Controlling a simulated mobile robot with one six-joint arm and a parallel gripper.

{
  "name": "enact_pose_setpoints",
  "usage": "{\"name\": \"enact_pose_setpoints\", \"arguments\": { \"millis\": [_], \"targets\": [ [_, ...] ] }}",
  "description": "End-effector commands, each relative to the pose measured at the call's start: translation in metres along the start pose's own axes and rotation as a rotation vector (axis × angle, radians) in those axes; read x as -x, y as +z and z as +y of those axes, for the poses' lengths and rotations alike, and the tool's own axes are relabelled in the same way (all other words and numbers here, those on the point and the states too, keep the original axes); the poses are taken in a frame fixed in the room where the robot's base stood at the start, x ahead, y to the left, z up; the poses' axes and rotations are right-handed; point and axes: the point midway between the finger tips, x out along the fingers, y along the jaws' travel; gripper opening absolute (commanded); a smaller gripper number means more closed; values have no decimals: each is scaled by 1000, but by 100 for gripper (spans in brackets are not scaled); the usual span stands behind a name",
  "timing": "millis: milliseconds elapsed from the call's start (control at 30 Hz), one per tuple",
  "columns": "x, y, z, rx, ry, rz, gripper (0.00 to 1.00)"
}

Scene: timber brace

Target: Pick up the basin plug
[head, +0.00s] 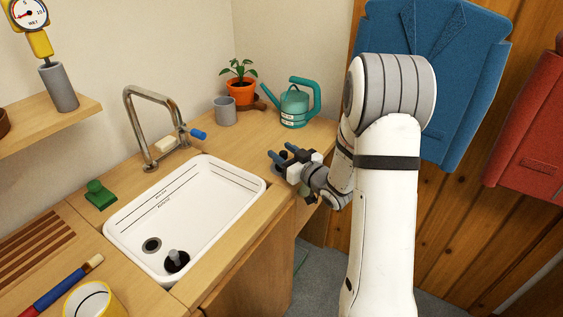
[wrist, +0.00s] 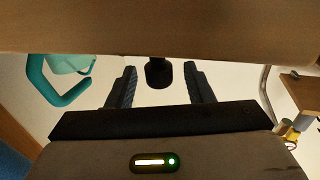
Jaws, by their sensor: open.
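A dark disc-shaped plug with an upright grey stem (head: 177,260) sits in the white basin (head: 225,206), beside the round drain (head: 152,245). My gripper (head: 283,153) is open, low over the counter right of the basin. A small dark knobbed thing stands there by the fingers, mostly hidden by them in the head view. In the wrist view this dark knobbed thing (wrist: 158,73) shows between the two open fingertips, with gaps on both sides. I cannot tell which of the two dark things is the basin plug.
A teal watering can (head: 293,105), potted plant (head: 240,88) and grey cup (head: 225,110) stand behind my gripper. A tap (head: 140,125) rises behind the basin. A green block (head: 100,194) and yellow mug (head: 92,302) are left of it. Coats hang at right.

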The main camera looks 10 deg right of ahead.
Motion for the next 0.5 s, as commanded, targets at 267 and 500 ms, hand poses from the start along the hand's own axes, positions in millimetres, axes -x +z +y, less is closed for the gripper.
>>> {"name": "enact_pose_setpoints", "arguments": {
  "millis": [267, 500],
  "targets": [
    [-3, 0, 0, -1, 1, 0, 47],
    [-3, 0, 1, 0, 2, 0, 27]
  ]
}}
